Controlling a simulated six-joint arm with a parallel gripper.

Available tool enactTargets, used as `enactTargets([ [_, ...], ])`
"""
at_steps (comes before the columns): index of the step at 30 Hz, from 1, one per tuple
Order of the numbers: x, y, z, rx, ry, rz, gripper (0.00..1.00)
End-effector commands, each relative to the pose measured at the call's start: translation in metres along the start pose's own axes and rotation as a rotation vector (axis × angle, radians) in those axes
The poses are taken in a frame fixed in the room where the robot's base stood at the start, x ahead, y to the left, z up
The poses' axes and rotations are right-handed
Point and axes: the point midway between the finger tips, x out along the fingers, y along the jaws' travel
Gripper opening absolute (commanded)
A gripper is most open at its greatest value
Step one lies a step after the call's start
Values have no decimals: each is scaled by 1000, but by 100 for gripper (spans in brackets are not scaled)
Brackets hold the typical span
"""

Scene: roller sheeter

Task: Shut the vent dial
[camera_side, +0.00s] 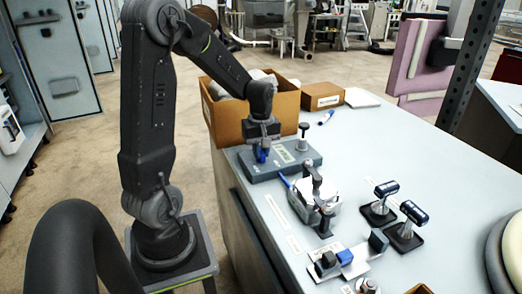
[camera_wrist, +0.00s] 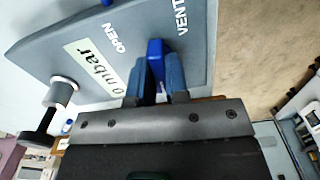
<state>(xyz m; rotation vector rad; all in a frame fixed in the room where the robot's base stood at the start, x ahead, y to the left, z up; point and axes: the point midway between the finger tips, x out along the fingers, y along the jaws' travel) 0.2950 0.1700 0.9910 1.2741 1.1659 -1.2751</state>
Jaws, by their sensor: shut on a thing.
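The vent dial (camera_wrist: 155,48) is a bright blue knob on a grey control box (camera_side: 292,166). In the wrist view it sits between the "OPEN" and "VENT" lettering. My gripper (camera_wrist: 158,70) is shut on the dial, with one blue-grey finger on each side of it. In the side view my gripper (camera_side: 263,148) points down at the left end of the box. The fingers hide part of the dial, and I cannot read its exact setting. A pale display (camera_wrist: 88,68) on the box reads "0 mbar".
A black-topped knob (camera_side: 304,130) stands on the box's far side. A cardboard box (camera_side: 253,112) is close behind my gripper. A metal device (camera_side: 318,195) and two blue-handled stands (camera_side: 379,203) are in front. The white table (camera_side: 425,160) is clear at right.

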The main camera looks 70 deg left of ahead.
Motion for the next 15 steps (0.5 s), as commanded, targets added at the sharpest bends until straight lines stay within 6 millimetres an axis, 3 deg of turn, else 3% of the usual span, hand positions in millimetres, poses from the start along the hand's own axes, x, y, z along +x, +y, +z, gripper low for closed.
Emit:
enactTargets([
  [15, -1, 0, 0, -109, 1, 2, 0],
])
